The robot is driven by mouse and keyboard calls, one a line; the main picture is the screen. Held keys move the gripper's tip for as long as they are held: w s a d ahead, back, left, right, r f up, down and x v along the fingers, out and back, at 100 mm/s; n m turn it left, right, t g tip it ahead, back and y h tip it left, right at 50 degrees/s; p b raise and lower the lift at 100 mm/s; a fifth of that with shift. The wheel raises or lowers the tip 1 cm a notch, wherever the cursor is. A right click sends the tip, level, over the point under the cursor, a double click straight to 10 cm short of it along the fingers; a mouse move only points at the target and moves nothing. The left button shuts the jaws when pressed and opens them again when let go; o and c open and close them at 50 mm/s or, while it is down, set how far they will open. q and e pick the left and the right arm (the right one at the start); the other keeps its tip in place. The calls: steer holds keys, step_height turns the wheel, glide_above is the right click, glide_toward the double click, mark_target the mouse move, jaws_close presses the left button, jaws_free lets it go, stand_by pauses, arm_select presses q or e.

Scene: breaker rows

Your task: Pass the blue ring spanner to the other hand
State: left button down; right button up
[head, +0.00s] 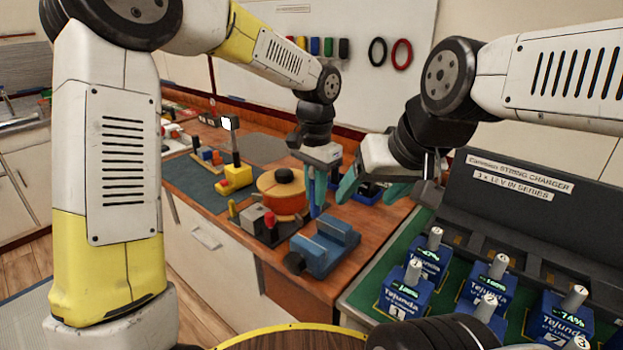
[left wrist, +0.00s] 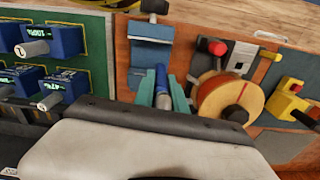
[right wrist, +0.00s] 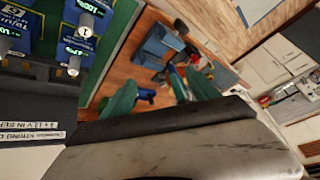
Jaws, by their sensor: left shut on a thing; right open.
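The blue ring spanner (head: 313,197) is upright between the teal fingers of my left gripper (head: 319,188), above the wooden bench. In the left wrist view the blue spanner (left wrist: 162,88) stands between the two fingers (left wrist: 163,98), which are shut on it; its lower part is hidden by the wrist. My right gripper (head: 374,188) is open and empty, just to the right of the left one in the head view. Its spread teal fingers also show in the right wrist view (right wrist: 160,97). The spanner is not clear in that view.
A blue vise (head: 325,246) and an orange round drum (head: 282,192) stand on the bench below. A yellow tool stand (head: 233,178) is further left. The charger (head: 520,190) with several blue batteries (head: 404,290) fills the right. Air around the grippers looks free.

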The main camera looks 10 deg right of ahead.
steer(key=shift+c, duration=1.3)
steer(key=shift+w+a, duration=0.25)
steer(key=shift+a, duration=0.05)
steer(key=shift+c, duration=1)
steer(key=w+a+r+n+t+y, duration=0.25)
steer(key=w+a+t, duration=0.35)
steer(key=w+a, duration=1.05)
arm_select(q)
steer(key=w+a+r+m, duration=0.3)
steer(key=w+a, duration=0.2)
steer(key=a, duration=0.1)
steer(key=w+a+r+m, duration=0.3)
steer(key=w+a+m, duration=0.1)
steer(key=w+a, duration=0.2)
steer(key=shift+a, duration=0.4)
arm_select(e)
steer(key=w+a+f+m+t+h, duration=0.1)
steer(key=w+a+f+m+h, duration=0.1)
steer(key=w+f, duration=0.4)
steer(key=w+h, duration=0.1)
steer(key=w, duration=0.4)
steer(key=shift+f, duration=0.4)
arm_select(q)
steer(key=shift+w, duration=0.1)
arm_select(e)
steer(key=shift+c, duration=0.2)
